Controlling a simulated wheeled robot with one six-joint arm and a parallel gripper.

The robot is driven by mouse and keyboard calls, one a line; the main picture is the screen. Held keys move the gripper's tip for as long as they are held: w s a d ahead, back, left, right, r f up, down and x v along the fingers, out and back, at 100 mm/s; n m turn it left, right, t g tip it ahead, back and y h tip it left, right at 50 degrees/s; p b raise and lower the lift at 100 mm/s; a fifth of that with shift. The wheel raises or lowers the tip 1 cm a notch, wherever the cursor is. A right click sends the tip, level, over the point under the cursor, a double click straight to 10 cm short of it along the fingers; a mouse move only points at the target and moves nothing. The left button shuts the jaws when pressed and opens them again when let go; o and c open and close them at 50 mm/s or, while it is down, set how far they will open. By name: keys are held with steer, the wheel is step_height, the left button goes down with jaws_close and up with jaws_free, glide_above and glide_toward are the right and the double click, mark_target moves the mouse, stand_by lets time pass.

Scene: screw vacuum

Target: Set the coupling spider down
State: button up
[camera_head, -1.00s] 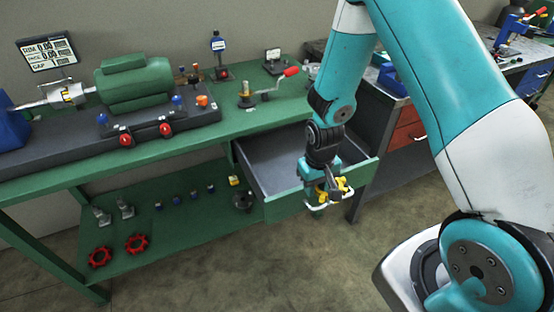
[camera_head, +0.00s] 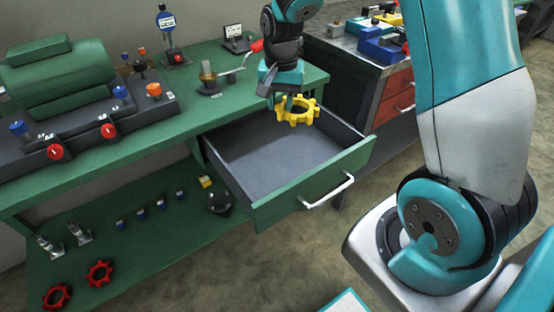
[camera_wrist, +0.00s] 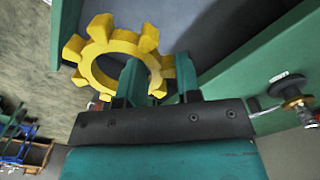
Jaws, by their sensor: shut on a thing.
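The coupling spider is a yellow toothed ring (camera_head: 298,110) with a round hole in its middle. My gripper (camera_head: 286,102) is shut on its rim and holds it in the air above the open drawer, near the bench's right end. In the wrist view the spider (camera_wrist: 98,52) sticks out to the left of the two green fingers (camera_wrist: 157,80), and one finger shows against the ring's hole. The open drawer (camera_head: 325,193) has a grey inside that looks empty.
A hand crank on a brass post (camera_head: 208,76) stands on the green bench top (camera_head: 190,122), left of my gripper. A green motor (camera_head: 60,75) stands further left. Red handwheels (camera_head: 100,273) and small blue-topped parts lie on the lower shelf (camera_head: 150,245).

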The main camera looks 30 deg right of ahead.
mark_target(280, 166)
step_height(280, 166, down, 19)
steer(key=shift+b, duration=0.55)
steer(key=shift+f, duration=0.15)
steer(key=o, duration=1)
steer(key=shift+c, duration=0.2)
